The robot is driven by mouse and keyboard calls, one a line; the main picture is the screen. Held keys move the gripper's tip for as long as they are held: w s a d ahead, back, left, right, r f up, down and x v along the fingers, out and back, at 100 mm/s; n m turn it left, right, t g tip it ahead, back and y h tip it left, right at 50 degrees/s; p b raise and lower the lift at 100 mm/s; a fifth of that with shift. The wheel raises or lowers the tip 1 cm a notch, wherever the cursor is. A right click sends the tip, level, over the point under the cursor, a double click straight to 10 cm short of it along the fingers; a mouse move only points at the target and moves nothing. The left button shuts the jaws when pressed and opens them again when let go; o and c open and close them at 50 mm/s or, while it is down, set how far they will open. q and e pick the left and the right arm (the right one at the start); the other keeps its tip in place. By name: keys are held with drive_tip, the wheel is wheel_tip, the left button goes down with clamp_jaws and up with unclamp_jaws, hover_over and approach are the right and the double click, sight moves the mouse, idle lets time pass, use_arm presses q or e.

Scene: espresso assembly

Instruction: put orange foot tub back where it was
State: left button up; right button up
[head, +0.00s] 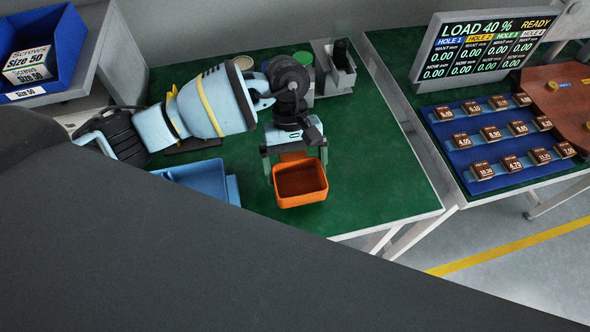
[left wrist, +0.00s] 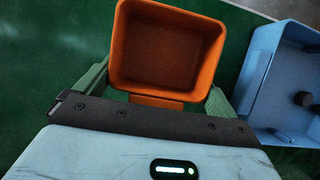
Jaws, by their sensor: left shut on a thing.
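The orange foot tub (head: 300,198) is an open, empty box with a tab on one side. It is over the green table, near the front edge; I cannot tell whether it touches the surface. My left gripper (head: 296,157) is shut on the tub at its tab side. In the left wrist view the tub (left wrist: 166,88) shows upright beyond the gripper (left wrist: 158,100), its tab between the green fingers. My right gripper is not in view.
A blue tub (head: 205,178) stands left of the orange tub; in the left wrist view this tub (left wrist: 285,95) holds dark parts. Green table (head: 385,185) is clear on the right. A second table holds a blue board (head: 455,160) of labelled blocks and a display (head: 480,48).

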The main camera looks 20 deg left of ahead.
sight(295, 169)
use_arm(q)
drive_tip(key=shift+w+a, duration=0.15)
drive_tip(key=shift+w, duration=0.15)
wheel_tip(295, 169, down, 4)
drive_tip(key=shift+r, duration=0.25)
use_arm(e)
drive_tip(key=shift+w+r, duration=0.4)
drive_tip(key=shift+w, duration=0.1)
use_arm(q)
drive_tip(key=shift+f, duration=0.2)
drive_tip(key=o, duration=0.7)
drive_tip(key=shift+c, duration=0.2)
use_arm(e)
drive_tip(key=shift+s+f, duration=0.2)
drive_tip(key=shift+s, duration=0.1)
